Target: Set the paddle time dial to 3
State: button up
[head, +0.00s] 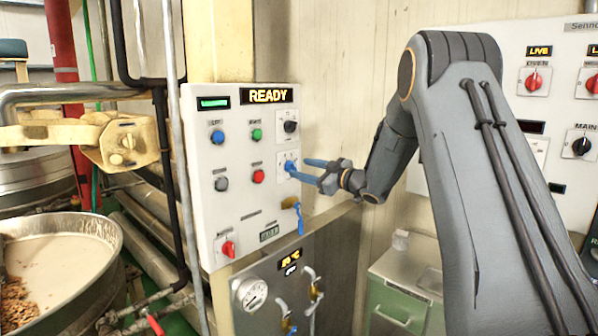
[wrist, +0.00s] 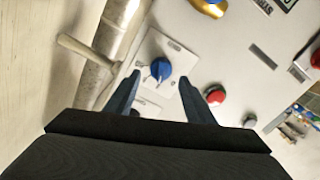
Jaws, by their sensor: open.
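A blue dial (head: 289,166) sits on a small white plate in the right column of the white control panel (head: 235,205). In the wrist view the blue dial (wrist: 160,69) has a pale pointer mark, and its plate carries small marks too blurred to read. I cannot tell its setting. My gripper (head: 299,168) is open, with its blue fingers pointing at this dial. In the wrist view the fingertips of my gripper (wrist: 160,80) are on either side of the dial, apart from it.
A red button (head: 258,176) sits left of the dial, a black knob (head: 291,126) above it and a blue-handled valve (head: 298,218) below. The READY display (head: 268,95) is lit at the panel's top. Another panel (head: 555,95) with red knobs stands at right.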

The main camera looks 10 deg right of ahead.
jog(key=shift+b+v, duration=0.55)
jog(key=shift+v, duration=1.65)
jog(key=s+f+m+g+h, duration=0.4)
jog(key=s+f+m+h, duration=0.5)
jog(key=s+f, duration=0.35)
jog(key=s+a+f+m+g, duration=0.1)
jog(key=s+f+g, duration=0.2)
jog(key=s, duration=0.7)
jog(key=s+a+f+g+h, duration=0.1)
jog(key=s+a+f+g, duration=0.1)
jog(key=s, duration=0.8)
jog(key=s+a+f+m+g, duration=0.1)
jog(key=s+f+g, duration=0.3)
jog(key=s, duration=0.6)
jog(key=shift+a+f+m+h+b, duration=0.25)
jog(key=shift+a+m+h+b, duration=0.05)
jog(key=shift+a, duration=0.1)
